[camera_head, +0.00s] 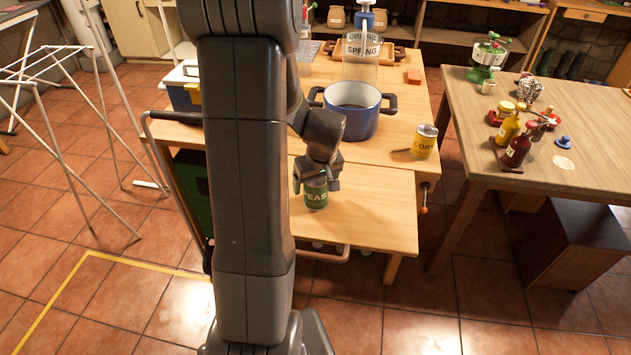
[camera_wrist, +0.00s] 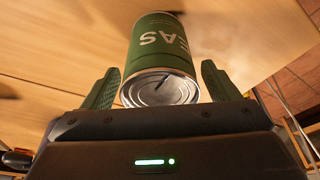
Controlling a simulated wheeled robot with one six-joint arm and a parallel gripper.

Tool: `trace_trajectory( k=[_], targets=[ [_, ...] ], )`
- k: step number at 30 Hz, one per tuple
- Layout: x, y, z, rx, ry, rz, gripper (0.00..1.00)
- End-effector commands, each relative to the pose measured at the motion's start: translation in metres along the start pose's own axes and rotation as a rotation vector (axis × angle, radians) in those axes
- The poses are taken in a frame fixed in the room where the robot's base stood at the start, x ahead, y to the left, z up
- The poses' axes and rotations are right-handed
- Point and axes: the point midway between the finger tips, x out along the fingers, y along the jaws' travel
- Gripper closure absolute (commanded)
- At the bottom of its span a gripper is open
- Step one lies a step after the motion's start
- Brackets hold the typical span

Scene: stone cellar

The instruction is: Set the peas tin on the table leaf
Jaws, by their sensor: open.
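The green peas tin (camera_head: 316,194) stands upright on the table leaf (camera_head: 365,222), the light wooden flap at the front of the table. My gripper (camera_head: 317,178) is above it, pointing down, with its fingers on either side of the tin's upper part. In the wrist view the peas tin (camera_wrist: 160,50) lies between the two green fingers of my open gripper (camera_wrist: 160,88), with a gap showing on each side. The side of the tin toward my arm is partly hidden in the head view.
A yellow corn tin (camera_head: 424,142) and a blue pot (camera_head: 355,110) stand on the table behind the leaf. A blue cool box (camera_head: 183,88) is at the left. A second table (camera_head: 590,140) with bottles is at the right. The leaf's right part is clear.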

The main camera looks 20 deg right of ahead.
Motion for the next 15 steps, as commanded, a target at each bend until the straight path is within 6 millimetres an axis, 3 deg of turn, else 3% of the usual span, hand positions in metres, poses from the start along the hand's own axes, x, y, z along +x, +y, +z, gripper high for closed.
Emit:
trace_trajectory(
  k=[8,15],
  targets=[
    [-0.01,0.0,-0.002,0.0,0.003,0.001,0.18],
    [-0.052,0.001,-0.002,0.0,0.006,0.003,0.18]
  ],
)
